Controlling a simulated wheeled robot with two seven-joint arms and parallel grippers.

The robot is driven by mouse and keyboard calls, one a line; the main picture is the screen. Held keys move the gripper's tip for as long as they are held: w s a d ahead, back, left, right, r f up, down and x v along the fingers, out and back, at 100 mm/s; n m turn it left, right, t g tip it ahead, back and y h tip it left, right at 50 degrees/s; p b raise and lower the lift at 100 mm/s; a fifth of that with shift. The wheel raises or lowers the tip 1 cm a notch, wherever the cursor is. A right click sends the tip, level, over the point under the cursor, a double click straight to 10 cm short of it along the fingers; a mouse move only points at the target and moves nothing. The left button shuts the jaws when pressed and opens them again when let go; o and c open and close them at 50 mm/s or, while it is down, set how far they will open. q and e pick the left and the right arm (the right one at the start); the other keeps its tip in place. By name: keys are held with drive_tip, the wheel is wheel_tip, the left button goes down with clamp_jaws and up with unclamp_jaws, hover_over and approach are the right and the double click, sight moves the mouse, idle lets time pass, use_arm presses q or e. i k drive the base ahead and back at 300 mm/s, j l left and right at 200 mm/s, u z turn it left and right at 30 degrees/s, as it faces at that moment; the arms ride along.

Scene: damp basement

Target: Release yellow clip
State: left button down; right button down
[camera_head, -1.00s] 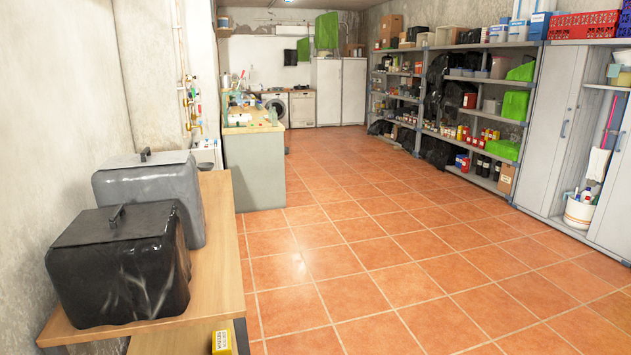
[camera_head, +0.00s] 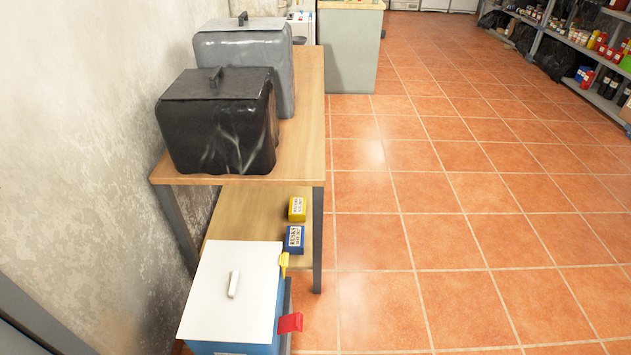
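A yellow clip (camera_head: 284,263) sits at the right edge of a blue box (camera_head: 262,331) with a white lid (camera_head: 220,300), near its far right corner. The lid lies flat and has a small white handle on top. A red clip (camera_head: 290,323) sticks out from the same right side, nearer to me. The box's left side is hidden from this angle. Neither of my grippers is in view.
A wooden table (camera_head: 297,140) carries a black lidded container (camera_head: 216,125) and a grey one (camera_head: 246,55). Its lower shelf (camera_head: 243,215) holds a yellow packet (camera_head: 297,208) and a blue packet (camera_head: 295,238). The tiled floor (camera_head: 450,230) to the right is clear.

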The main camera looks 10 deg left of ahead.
sight(283, 262)
drive_tip(key=l+u, duration=0.3)
drive_tip(key=u, duration=0.2)
drive_tip(key=k+l+u, duration=0.15)
drive_tip(key=u, duration=0.3)
drive_tip(key=k+l+z, duration=0.1)
drive_tip(key=z, duration=0.35)
drive_tip(key=l+z, duration=0.2)
drive_tip(key=z, duration=0.3)
drive_tip(key=k, duration=0.05)
